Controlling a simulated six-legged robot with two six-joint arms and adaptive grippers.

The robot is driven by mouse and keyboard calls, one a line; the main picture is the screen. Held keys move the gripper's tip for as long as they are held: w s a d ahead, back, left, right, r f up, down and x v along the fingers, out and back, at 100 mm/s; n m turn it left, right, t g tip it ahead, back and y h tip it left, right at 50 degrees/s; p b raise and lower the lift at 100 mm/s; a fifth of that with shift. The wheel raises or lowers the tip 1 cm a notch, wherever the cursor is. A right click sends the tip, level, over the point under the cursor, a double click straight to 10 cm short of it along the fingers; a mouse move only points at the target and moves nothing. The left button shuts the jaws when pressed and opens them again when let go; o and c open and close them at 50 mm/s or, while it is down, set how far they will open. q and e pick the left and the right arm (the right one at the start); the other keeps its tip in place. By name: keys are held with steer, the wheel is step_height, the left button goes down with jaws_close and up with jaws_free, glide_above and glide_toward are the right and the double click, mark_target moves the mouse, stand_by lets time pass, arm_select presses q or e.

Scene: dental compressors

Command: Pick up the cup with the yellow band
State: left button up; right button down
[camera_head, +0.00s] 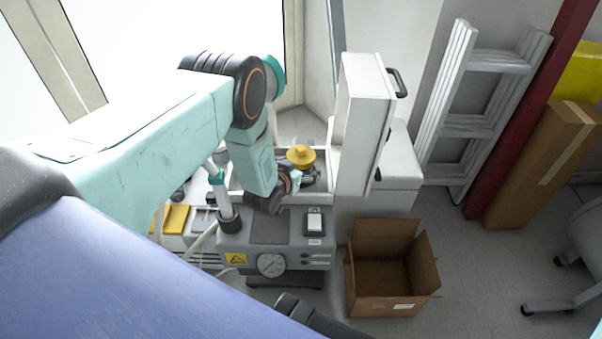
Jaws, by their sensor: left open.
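My left arm comes in from the left, and its wrist hangs over the grey compressor unit (300,257). My left gripper (276,197) is at the end of it, small and dark, partly hidden by the wrist; it is open, and I see nothing held in it. A round yellow-topped part (301,155) on a dark grey body is just behind and right of the gripper, apart from it as far as I can tell. I cannot tell whether it is the cup with the yellow band. No other thing shows clearly as that cup.
An upright cylinder (227,207) with a teal ring stands left of the gripper. A white cabinet (362,120) rises close on the right. An open cardboard box (383,299) is on the floor. A ladder (467,125) leans at the right wall. Floor at right is partly clear.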

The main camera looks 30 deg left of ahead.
arm_select(q)
steer(key=shift+w+f, duration=0.35)
steer(key=shift+w, duration=0.25)
steer(key=shift+r, duration=0.1)
steer(key=shift+c, duration=0.3)
steer(key=c, duration=1.5)
